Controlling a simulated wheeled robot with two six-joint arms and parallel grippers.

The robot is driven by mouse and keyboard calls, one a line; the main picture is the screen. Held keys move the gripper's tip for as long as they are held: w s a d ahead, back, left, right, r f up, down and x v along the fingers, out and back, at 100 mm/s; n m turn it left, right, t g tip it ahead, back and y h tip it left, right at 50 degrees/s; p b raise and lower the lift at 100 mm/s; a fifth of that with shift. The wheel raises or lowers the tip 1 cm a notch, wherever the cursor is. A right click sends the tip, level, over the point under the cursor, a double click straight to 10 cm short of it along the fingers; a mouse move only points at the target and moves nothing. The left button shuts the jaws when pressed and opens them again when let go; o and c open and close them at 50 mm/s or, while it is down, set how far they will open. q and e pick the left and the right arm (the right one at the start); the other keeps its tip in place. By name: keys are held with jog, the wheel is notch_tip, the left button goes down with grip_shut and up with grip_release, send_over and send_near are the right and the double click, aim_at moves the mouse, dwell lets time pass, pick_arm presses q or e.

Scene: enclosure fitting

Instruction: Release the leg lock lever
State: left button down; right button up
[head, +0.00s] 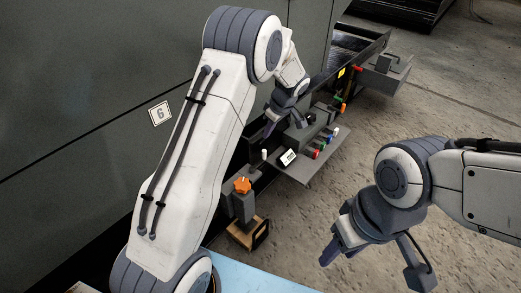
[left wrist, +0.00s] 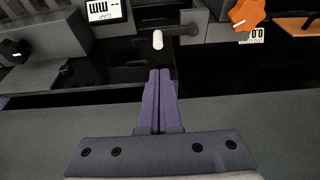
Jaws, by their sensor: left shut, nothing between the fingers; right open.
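My left gripper (head: 268,128) reaches down beside the dark enclosure's lower edge. In the left wrist view its two purple fingers (left wrist: 160,74) are pressed together with nothing between them. A small white tip (left wrist: 157,40) lies just ahead of the fingertips, apart from them in the picture; it also shows in the head view (head: 264,154), below the gripper. I cannot tell for sure whether this white-tipped piece is the leg lock lever. My right gripper (head: 330,248) is open and empty, over the floor at the lower right, far from the enclosure.
An orange knob (head: 242,185) stands on a grey bracket, with a wooden block (head: 240,236) below. A small display (head: 288,157) sits on a grey shelf beside coloured knobs (head: 317,153). The enclosure wall (head: 80,110) closes off the left. Concrete floor (head: 440,90) is clear at right.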

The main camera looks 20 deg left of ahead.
pick_arm(q)
jog(key=b+x, duration=0.5)
jog(key=x, duration=0.5)
jog(key=shift+d, duration=0.1)
dwell(0.3)
